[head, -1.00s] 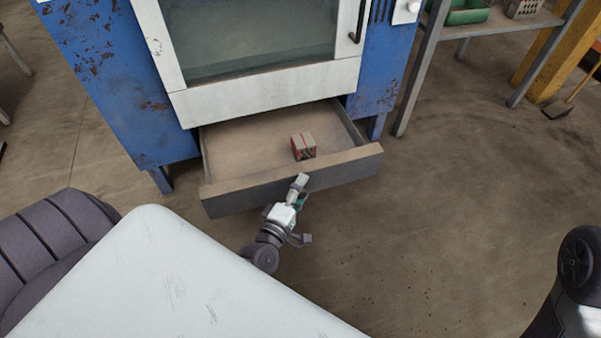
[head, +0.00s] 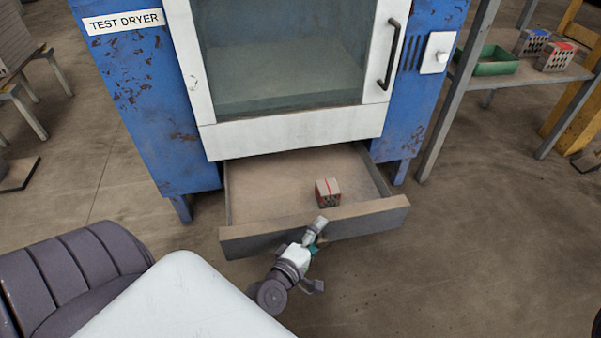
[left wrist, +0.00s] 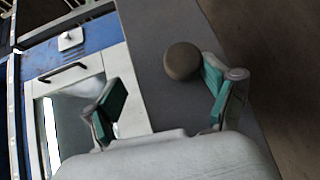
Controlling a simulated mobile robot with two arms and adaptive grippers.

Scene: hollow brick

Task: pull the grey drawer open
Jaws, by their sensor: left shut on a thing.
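The grey drawer (head: 370,221) stands pulled out below the blue dryer, with its open inside showing. A small brick with holes and a red mark (head: 328,193) lies in it near the front. My left gripper (head: 315,233) is at the middle of the drawer front. In the left wrist view, the round brown knob (left wrist: 182,61) on the drawer front (left wrist: 150,45) shows between the green-padded fingers, close to the right-hand one. In the head view the gripper hides the knob. My right gripper is not in view.
The blue dryer (head: 140,110) has a white-framed glass door with a dark handle (head: 388,55). A shelf table at the right holds a green tray (head: 495,62) and bricks (head: 556,56). The floor to the right of the drawer is clear.

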